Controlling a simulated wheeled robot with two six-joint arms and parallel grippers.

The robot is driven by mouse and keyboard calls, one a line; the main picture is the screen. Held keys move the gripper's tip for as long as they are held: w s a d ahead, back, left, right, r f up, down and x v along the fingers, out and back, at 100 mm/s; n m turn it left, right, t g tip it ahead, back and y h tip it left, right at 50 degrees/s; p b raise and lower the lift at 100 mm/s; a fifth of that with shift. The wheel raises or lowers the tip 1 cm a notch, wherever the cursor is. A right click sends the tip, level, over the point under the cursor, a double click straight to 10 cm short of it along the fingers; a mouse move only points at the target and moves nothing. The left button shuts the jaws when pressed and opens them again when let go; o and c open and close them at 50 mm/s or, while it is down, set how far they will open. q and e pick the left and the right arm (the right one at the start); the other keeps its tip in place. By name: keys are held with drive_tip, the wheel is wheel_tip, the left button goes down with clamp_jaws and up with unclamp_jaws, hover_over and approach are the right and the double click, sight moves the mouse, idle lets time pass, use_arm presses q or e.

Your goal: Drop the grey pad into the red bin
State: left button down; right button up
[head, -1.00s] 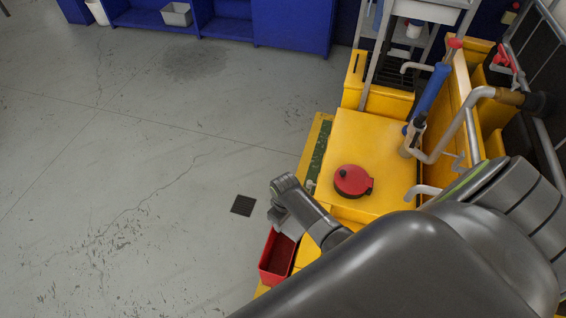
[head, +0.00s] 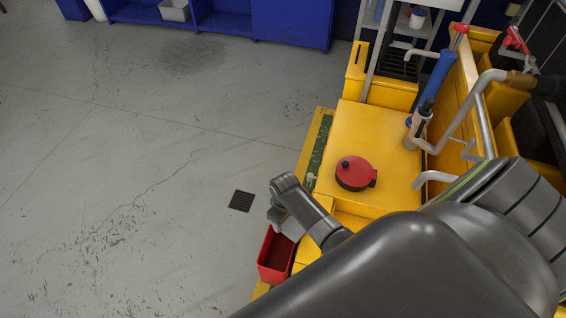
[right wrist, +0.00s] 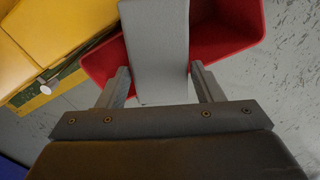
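In the head view the red bin (head: 274,262) stands open at the yellow machine's front left edge. My right gripper (head: 279,220) is above the bin's far end, mostly hidden by its own wrist. The left gripper is not in view.
A yellow machine top (head: 372,135) carries a round red lidded part (head: 355,172). A blue-handled lever (head: 437,82) and grey pipes stand at the right. Blue shelving (head: 290,25) lines the back.

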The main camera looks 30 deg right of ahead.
drive_tip(key=o, duration=0.4)
drive_tip(key=shift+r, duration=0.35)
use_arm(q)
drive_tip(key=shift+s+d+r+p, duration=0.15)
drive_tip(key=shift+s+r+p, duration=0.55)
drive_tip(key=shift+p, duration=0.6)
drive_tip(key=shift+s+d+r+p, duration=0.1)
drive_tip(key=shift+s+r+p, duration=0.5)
drive_tip(key=shift+p, duration=0.65)
use_arm(e)
wheel_tip(320, 180, up, 17)
drive_tip(key=shift+f, duration=0.2)
